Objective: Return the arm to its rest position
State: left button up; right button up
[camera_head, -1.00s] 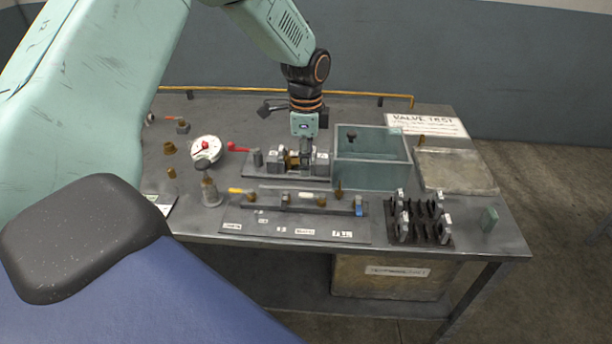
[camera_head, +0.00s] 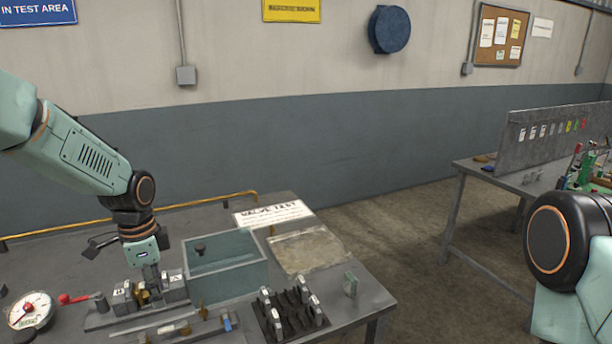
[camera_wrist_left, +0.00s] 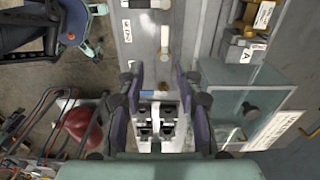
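My left arm, mint green with a dark wrist, comes in from the left in the head view. Its gripper (camera_head: 150,275) appears in front of or above the clamp fixture (camera_head: 178,289) with a brass part; the head view does not show whether they touch. In the left wrist view the two fingers (camera_wrist_left: 160,78) stand apart with nothing held between them. The slotted black rack (camera_wrist_left: 160,125) shows beyond and below them. Part of my right arm (camera_head: 565,245) shows at the right edge of the head view; its gripper is out of frame.
A glassy green bin (camera_head: 226,283) stands beside the fixture. A gauge (camera_head: 32,310) is at left. A second bench (camera_head: 480,180) stands right, across open floor.

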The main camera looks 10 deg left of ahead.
pick_arm(q)
jog(key=s+d+f+n, duration=0.1)
jog(key=s+d+f, duration=0.1)
jog(key=f, duration=0.2)
jog(key=s+d+f+n, duration=0.1)
jog(key=s+d+f, duration=0.1)
jog(key=s+f, duration=0.1)
jog(key=s+d+f+n, duration=0.1)
jog(key=s+d+f, duration=0.1)
jog(key=f, duration=0.3)
jog(key=shift+s+d+h, duration=0.2)
jog(key=shift+d+h, duration=0.1)
jog(key=shift+d, duration=0.3)
jog(key=s+d+f+n, duration=0.2)
jog(key=s+f+n, duration=0.1)
jog(key=s, duration=0.6)
jog(key=s+d+f+n, duration=0.2)
jog(key=s+f+n, duration=0.1)
jog(key=s, duration=0.5)
jog(key=s+d+f+n, duration=0.2)
jog(key=s+f+n, duration=0.1)
jog(key=s, duration=0.6)
notch_tip(320, 180, down, 14)
jog(key=b, duration=1.3)
jog(key=shift+s+a+r+y+b, duration=0.15)
jog(key=shift+r+y+b, duration=0.1)
jog(key=shift+y+b, duration=0.15)
